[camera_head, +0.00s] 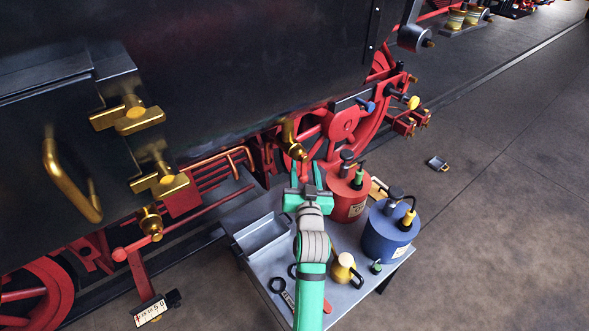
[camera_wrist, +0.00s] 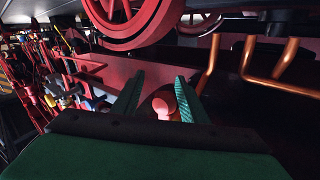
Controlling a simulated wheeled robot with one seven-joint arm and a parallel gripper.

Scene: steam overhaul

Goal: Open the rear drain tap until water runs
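A brass tap (camera_head: 291,138) hangs from the dark underside of the locomotive, its spout pointing down. A second brass tap (camera_head: 151,222) sits further left, above a red post. I cannot tell from the pictures which of them is the rear drain tap. No running water shows at either one. My gripper (camera_head: 304,174) is just below the first tap, fingers pointing up toward it and apart from it. In the wrist view my gripper (camera_wrist: 157,92) is open, with a pinkish-red rounded part (camera_wrist: 164,103) visible beyond and between the fingers.
A grey trolley (camera_head: 350,303) below my arm carries a red can (camera_head: 346,207), a blue can (camera_head: 386,240), a tray (camera_head: 263,235) and tools. Red wheels and rods stand behind the first tap. Copper pipes (camera_wrist: 286,57) hang at right in the wrist view. Floor at right is mostly clear.

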